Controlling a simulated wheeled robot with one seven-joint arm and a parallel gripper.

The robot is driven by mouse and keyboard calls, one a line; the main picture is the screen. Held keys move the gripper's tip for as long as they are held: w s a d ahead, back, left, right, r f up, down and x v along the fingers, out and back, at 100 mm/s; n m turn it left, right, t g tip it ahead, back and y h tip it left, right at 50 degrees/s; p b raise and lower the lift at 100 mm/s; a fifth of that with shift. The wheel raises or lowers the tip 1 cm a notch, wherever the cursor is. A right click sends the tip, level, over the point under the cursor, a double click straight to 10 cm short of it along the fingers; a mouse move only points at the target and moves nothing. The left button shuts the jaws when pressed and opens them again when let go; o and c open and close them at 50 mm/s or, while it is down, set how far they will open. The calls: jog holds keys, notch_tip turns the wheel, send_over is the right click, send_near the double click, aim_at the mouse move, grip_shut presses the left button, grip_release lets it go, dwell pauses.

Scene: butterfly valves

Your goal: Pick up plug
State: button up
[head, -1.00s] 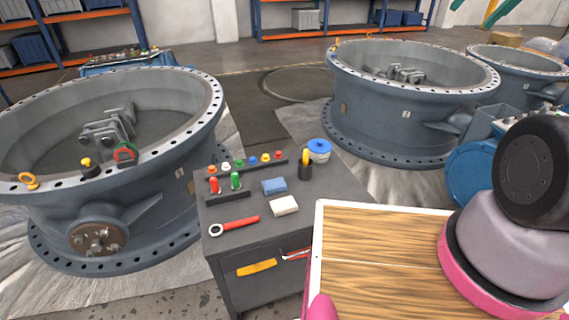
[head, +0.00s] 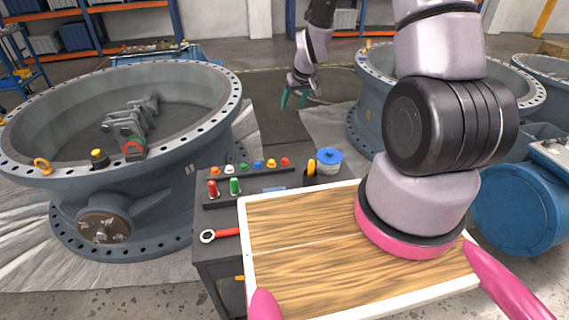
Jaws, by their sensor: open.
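Several small coloured plug-like pieces stand in a dark strip (head: 249,169) along the back of the grey tool cart (head: 209,256). In front of it, a larger red piece (head: 212,188) and a green piece (head: 235,186) stand upright in a second holder. I cannot tell which piece is the plug meant. My gripper (head: 295,99) has teal fingers, open and empty, and hangs in the air above and beyond the cart in the picture, apart from these pieces. My wooden deck hides the cart's front right part.
Large valve bodies stand left (head: 170,185) and right (head: 372,112).

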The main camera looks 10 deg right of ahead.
jog(key=n, duration=0.1)
send_near(286, 160)
jog(key=shift+w+a+f+g, duration=0.2)
jog(key=shift+w+f, duration=0.1)
jog(key=shift+f, duration=0.2)
jog(key=shift+w+a+f+g, duration=0.1)
jog(key=shift+w+a+f, duration=0.1)
jog(key=shift+w+f, duration=0.25)
jog(key=shift+d+x, duration=0.2)
jog(key=shift+x, duration=2.95)
grip_shut()
